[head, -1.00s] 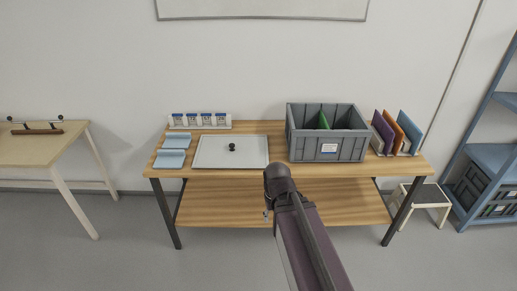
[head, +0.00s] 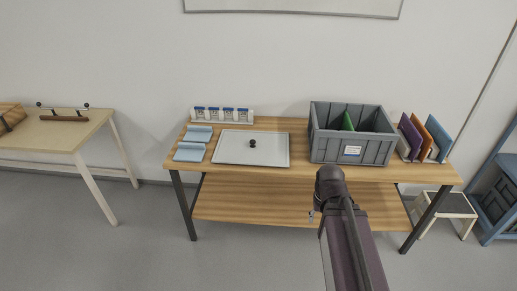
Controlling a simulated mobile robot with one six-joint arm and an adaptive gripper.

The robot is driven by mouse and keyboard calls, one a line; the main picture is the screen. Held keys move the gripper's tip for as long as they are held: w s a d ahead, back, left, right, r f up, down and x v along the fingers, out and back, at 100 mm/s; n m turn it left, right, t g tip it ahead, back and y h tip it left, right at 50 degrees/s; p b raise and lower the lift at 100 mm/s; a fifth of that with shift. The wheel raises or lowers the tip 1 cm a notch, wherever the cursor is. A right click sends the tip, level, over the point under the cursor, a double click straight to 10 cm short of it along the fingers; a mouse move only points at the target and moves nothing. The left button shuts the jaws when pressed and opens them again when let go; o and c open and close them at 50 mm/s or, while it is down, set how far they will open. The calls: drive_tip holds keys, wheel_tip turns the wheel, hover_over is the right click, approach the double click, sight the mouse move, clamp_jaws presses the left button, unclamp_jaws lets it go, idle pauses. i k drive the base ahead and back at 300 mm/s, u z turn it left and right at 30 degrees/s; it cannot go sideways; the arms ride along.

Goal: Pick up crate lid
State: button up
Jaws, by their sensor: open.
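The crate lid (head: 232,150) is a flat pale grey rectangular panel with a dark round knob (head: 253,144) near its middle. It lies flat on the wooden table (head: 300,171), left of the crate. The crate (head: 333,150) is grey and open-topped, with a white label on its front and a green item standing inside. My arm rises from the bottom of the head view to a dark joint in front of the table, below and right of the lid.
Purple, orange and blue panels (head: 425,140) stand right of the crate. A stool (head: 447,205) is at the right, another table (head: 62,130) at the left.

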sight(250, 148)
drive_tip(key=u, duration=0.05)
drive_tip(key=i, duration=1)
drive_tip(key=z, duration=0.05)
